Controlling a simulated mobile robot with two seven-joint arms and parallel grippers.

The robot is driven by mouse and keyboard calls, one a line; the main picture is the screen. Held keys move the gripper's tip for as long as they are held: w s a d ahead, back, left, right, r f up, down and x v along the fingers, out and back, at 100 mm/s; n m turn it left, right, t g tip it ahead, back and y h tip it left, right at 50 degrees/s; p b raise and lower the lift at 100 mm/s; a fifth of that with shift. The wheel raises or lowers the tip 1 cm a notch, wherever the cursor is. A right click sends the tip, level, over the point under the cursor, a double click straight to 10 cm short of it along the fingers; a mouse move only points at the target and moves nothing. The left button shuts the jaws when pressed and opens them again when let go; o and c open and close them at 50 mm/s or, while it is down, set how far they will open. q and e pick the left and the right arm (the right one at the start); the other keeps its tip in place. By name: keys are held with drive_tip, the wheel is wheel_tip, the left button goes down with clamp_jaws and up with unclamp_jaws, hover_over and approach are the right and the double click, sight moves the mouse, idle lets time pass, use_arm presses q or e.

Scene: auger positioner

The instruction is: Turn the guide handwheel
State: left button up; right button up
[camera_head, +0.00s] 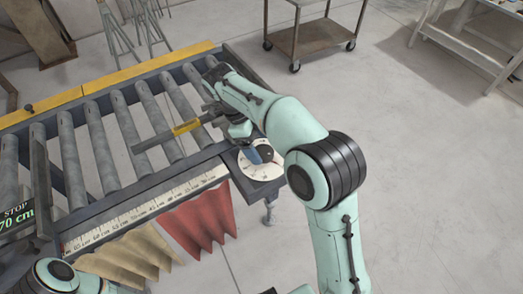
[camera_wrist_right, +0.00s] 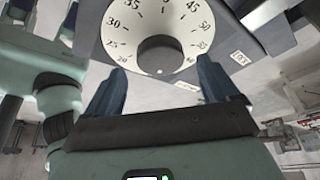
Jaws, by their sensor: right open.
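A round white dial (camera_head: 260,172) with a printed scale lies at the near right corner of the roller table. A black round knob (camera_wrist_right: 158,56) stands at the dial's centre; no other clear handwheel shows, so I take this as the guide handwheel. My right gripper (camera_wrist_right: 160,88) is open in the right wrist view, with one blue finger on each side below the knob, and nothing between them. Contact with the knob does not show. In the head view the right gripper (camera_head: 252,154) is over the dial and partly hides it. My left gripper is not in view; only part of the left arm shows.
The roller table (camera_head: 215,160) fills the left, with a yellow-grey bar (camera_head: 172,132) across its rollers and a length scale (camera_head: 150,204) along the near edge. A red curtain (camera_head: 200,222) and a beige curtain (camera_head: 130,255) hang below. A brown cart (camera_head: 318,36) stands behind on open floor.

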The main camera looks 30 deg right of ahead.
sight(264, 155)
drive_tip(key=shift+x, duration=1.3)
drive_tip(key=shift+w, duration=0.1)
drive_tip(key=c, duration=1.1)
drive_tip(key=shift+o, duration=0.2)
